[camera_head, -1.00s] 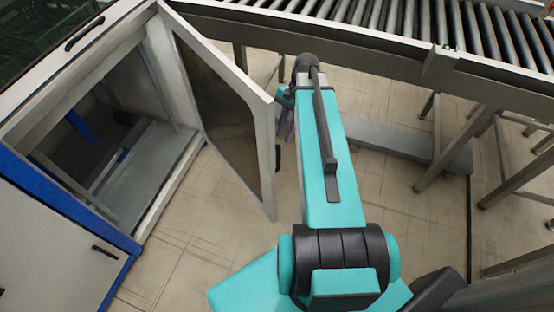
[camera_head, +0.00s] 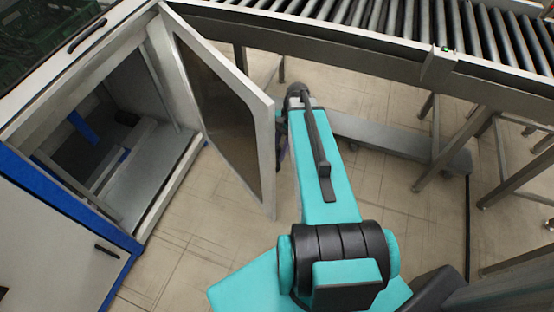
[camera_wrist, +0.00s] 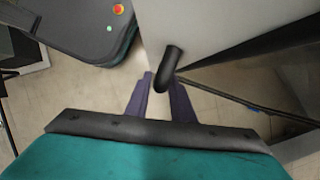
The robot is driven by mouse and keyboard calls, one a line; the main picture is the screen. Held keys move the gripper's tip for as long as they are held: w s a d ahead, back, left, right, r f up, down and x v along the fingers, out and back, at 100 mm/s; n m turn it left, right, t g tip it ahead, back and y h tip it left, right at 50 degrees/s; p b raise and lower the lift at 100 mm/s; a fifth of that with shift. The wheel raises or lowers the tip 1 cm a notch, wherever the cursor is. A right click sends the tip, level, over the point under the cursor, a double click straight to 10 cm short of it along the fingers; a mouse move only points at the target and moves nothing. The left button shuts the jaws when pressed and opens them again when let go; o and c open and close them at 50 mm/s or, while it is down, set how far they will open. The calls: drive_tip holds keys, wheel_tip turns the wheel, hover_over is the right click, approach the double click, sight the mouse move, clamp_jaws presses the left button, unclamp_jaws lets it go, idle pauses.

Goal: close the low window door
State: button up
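The low window door (camera_head: 268,150) stands swung open from the cabinet, a pale frame around a dark window pane. Its handle is hidden in the head view. In the wrist view the door's pale frame (camera_wrist: 215,28) fills the top right, and its black handle (camera_wrist: 171,66) sticks out toward my gripper (camera_wrist: 160,78). My gripper's two purple fingers are apart, with the handle's end between or just above their tips; I cannot tell whether they touch it. In the head view my gripper (camera_head: 281,142) is at the door's free edge, mostly hidden.
The open cabinet (camera_head: 190,152) is at left, its low compartment showing a shelf and blue parts inside. A closed white panel (camera_head: 50,245) with a dark handle is beside it. A roller conveyor (camera_head: 390,58) on metal legs runs across the back. Tiled floor (camera_head: 190,260) lies clear before the door.

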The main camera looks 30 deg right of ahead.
drive_tip(key=shift+p+x, duration=0.3)
drive_tip(key=shift+x, duration=1.9)
